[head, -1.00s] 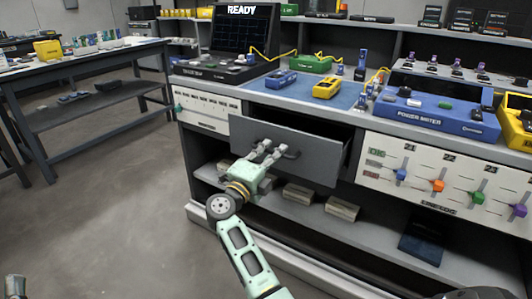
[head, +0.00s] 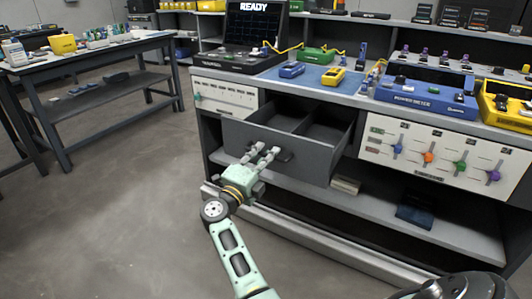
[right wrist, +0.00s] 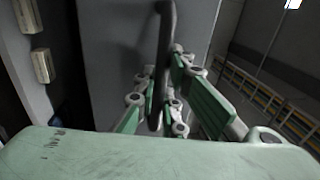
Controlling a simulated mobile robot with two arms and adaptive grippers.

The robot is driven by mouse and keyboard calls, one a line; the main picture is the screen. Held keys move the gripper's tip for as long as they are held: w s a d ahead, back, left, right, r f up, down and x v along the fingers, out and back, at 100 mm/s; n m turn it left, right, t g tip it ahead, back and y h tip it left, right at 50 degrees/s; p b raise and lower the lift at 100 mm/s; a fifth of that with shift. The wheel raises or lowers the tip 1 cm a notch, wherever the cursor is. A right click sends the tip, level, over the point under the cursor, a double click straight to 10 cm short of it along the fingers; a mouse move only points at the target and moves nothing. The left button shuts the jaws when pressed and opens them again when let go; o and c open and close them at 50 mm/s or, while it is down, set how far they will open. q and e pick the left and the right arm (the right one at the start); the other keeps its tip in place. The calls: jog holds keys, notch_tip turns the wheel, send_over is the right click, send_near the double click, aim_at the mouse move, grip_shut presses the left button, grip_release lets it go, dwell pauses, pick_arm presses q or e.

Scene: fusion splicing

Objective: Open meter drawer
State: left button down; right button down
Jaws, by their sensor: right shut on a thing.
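The grey meter drawer (head: 292,151) in the front of the workbench is pulled well out, and its divided inside shows from above and looks empty. Its dark bar handle (head: 285,156) is on the drawer front. My right gripper (head: 264,154) is at that handle, with its arm reaching up from below. In the right wrist view the handle (right wrist: 165,65) runs between the green fingers of the right gripper (right wrist: 160,105), which are shut on it. My left gripper is not clearly in view; only a dark arm part shows at the lower right of the head view.
A panel with coloured sliders (head: 440,160) is right of the drawer. The floor (head: 110,220) at left is clear.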

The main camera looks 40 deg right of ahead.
jog(key=c, duration=2.1)
grip_release()
jog(key=shift+a, duration=0.1)
